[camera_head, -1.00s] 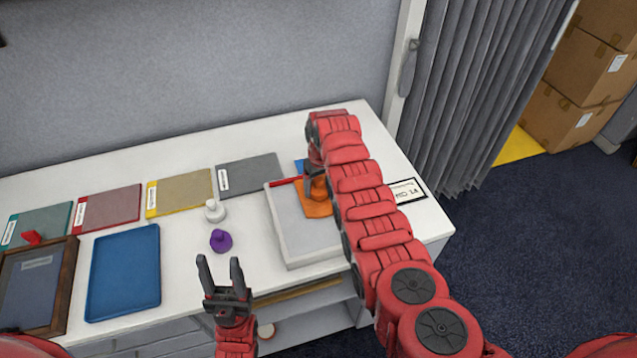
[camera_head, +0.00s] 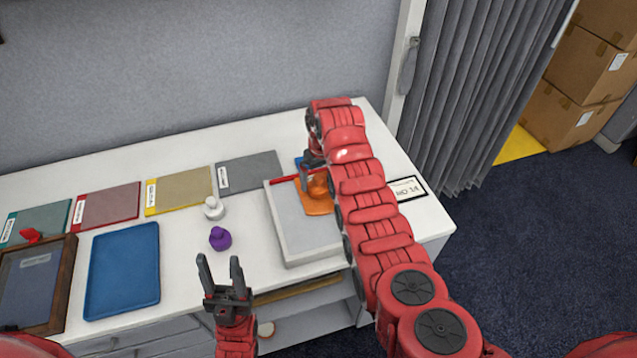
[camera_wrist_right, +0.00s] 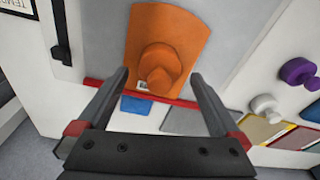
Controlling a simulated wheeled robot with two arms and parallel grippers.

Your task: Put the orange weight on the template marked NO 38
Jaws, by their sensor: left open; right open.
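The orange weight (camera_head: 317,186), a rounded body with a knob, stands on an orange sheet (camera_head: 318,208) on a pale grey slab. In the right wrist view the orange weight (camera_wrist_right: 160,66) lies between and just beyond my right gripper's fingertips (camera_wrist_right: 160,76). My right gripper is open, with a gap on both sides of the weight; in the head view my arm partly hides it. My left gripper (camera_head: 221,264) is open and empty in front of the table. A framed card (camera_head: 407,190) at the right reads NO 14. I cannot read NO 38 anywhere.
The pale slab (camera_head: 301,248) has a red bar along its back. A white weight (camera_head: 213,208) and a purple weight (camera_head: 220,238) stand left of it. A blue tray (camera_head: 124,270), a wooden frame (camera_head: 68,285) and several coloured sheets lie further left. The right table end is mostly clear.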

